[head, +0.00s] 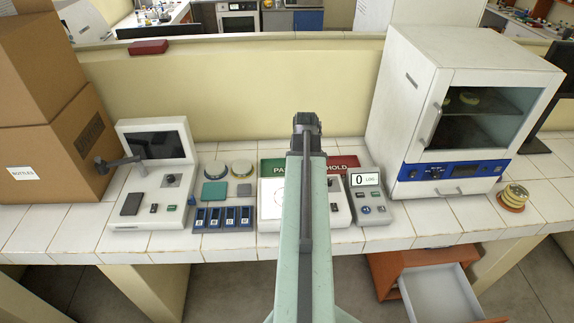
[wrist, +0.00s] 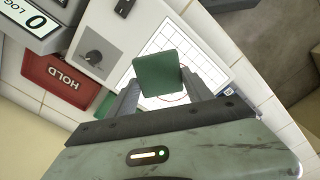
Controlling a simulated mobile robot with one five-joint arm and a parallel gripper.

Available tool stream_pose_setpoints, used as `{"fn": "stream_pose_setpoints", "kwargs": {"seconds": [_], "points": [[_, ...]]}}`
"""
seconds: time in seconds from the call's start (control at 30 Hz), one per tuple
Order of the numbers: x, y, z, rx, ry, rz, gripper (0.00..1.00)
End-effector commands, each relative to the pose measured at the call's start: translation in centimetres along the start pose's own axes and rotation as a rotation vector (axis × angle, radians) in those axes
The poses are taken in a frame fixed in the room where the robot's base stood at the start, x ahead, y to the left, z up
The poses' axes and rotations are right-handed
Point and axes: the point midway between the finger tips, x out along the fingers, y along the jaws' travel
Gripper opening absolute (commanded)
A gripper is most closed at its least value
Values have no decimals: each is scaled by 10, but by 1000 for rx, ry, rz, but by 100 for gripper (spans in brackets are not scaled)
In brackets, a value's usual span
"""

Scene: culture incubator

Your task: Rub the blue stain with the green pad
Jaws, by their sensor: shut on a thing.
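The green pad (wrist: 158,73) is a dark green square held between the two fingers of my gripper (wrist: 160,88) in the wrist view. It is over the white gridded plate of a bench device, and I cannot tell whether it touches the plate. Part of a thin red ring shows on the plate beside the pad. I make out no blue stain in either view; the pad and my arm cover part of the plate (head: 271,200). In the head view my own arm hides the gripper and the pad.
Left of the plate are a teal square (head: 214,191), round lidded dishes (head: 242,168) and a row of blue slots (head: 223,217). A counter reading 0 (head: 369,195) stands right of it, before the white incubator (head: 461,110). A red HOLD mat (wrist: 62,82) lies behind.

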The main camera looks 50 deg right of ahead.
Motion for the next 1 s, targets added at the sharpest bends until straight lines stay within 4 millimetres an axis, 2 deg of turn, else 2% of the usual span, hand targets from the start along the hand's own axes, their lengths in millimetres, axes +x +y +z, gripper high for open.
{"fn": "stream_pose_setpoints", "kwargs": {"seconds": [0.27, 0.47, 0.67, 1.0], "points": [[0, 3, 5, 11, 0, 0, 27], [4, 27, -12, 87, 0, 0, 27], [6, 25, -10, 94, 0, 0, 27], [33, 27, -8, 98, 0, 0, 27]]}}
